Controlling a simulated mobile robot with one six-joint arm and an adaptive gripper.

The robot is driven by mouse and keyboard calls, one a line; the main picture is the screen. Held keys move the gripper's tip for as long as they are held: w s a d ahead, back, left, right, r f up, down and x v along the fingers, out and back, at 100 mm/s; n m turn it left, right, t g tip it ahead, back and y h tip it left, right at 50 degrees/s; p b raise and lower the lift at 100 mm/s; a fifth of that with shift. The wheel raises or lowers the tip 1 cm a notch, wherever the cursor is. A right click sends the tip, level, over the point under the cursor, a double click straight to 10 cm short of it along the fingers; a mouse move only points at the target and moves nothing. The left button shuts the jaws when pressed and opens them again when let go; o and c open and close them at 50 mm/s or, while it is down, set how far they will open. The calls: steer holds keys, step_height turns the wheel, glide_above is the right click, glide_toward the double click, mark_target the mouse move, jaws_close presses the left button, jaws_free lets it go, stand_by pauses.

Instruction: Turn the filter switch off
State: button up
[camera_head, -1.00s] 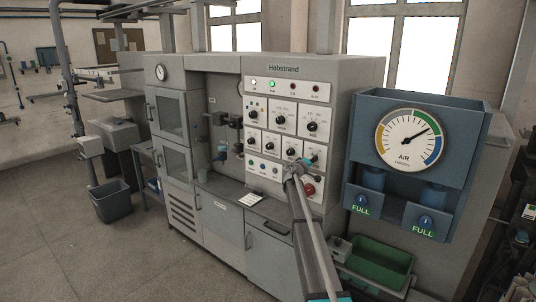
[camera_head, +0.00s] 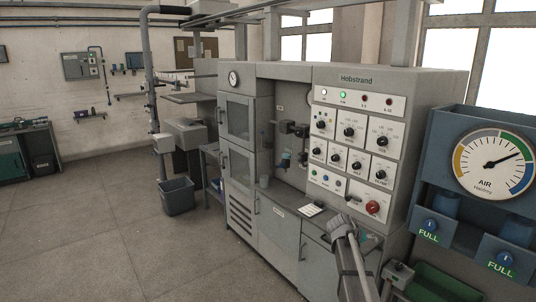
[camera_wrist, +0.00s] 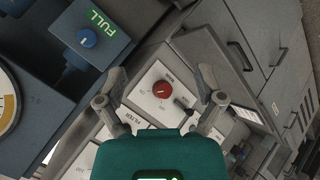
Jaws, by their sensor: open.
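The filter switch (camera_head: 381,175) is a dark knob on a white plate at the right end of the lower knob row on the grey Hobstrand cabinet. Its pointer direction is too small to read. In the wrist view, part of the plate with the FILTER label (camera_wrist: 117,118) shows at lower left; my teal gripper body hides its knob. My gripper (camera_head: 345,222) is in front of the cabinet, below and left of the filter switch, apart from it. In the wrist view my gripper (camera_wrist: 161,78) is open and empty, its fingers framing the red main switch (camera_wrist: 163,89).
A blue air-gauge unit (camera_head: 440,190) with FULL labels juts out right of the cabinet. A green tray (camera_head: 440,285) lies below it. A black lever (camera_wrist: 183,105) shows beside the main switch. A bin (camera_head: 178,196) stands left on open floor.

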steer(key=s+a+f+g+y, duration=0.1)
steer(key=s+a+f+y, duration=0.1)
steer(key=s+a, duration=0.4)
steer(key=s+a+f+n+g+y, duration=0.1)
steer(key=s+a+y, duration=0.3)
steer(key=s, duration=0.9)
steer(key=s+a+f+g+y, duration=0.2)
steer(key=s+a+f, duration=0.1)
steer(key=s+a, duration=0.6)
steer(key=shift+s+f+y, duration=0.2)
steer(key=shift+f+y, duration=0.2)
